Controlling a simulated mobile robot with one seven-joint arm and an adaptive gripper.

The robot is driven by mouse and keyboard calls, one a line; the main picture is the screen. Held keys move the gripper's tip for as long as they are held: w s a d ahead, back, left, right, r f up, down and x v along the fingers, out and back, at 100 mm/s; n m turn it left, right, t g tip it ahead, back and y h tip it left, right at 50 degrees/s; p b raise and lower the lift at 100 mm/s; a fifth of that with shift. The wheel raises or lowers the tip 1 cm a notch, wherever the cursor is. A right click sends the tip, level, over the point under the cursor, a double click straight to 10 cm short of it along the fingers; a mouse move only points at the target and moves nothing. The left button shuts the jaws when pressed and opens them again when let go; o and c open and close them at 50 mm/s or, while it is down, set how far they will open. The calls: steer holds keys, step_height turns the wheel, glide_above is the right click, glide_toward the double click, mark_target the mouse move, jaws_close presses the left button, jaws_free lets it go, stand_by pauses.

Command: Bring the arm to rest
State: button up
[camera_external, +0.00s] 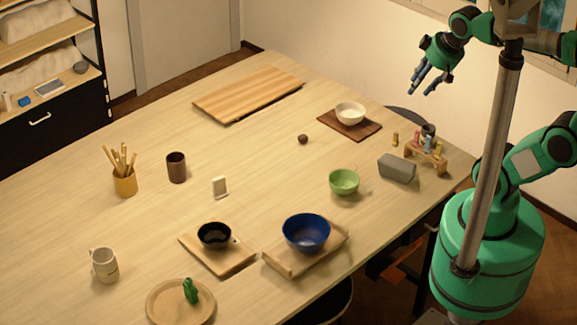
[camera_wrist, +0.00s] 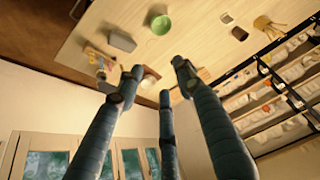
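My gripper (camera_external: 428,82) is raised in the air at the upper right of the external view, above and beyond the table's right edge. Its fingers are spread apart and hold nothing. In the wrist view the fingers (camera_wrist: 158,82) also stand apart with nothing between them. The white bowl (camera_external: 350,113) on its dark wooden board (camera_external: 362,132) is the bowl nearest below the gripper, well apart from it.
The wooden table (camera_external: 250,190) bears a blue bowl (camera_external: 306,233), a green bowl (camera_external: 344,181), a black bowl (camera_external: 214,235), a grey block (camera_external: 397,168), a small rack (camera_external: 426,155) and a brush pot (camera_external: 125,182). A shelf (camera_external: 40,45) stands at the left. The table's middle is mostly clear.

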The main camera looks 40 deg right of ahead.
steer(key=shift+s+d+f, duration=0.25)
steer(key=shift+s+d, duration=0.05)
steer(key=shift+s, duration=0.3)
step_height(320, 180, down, 15)
steer(key=b, duration=1.5)
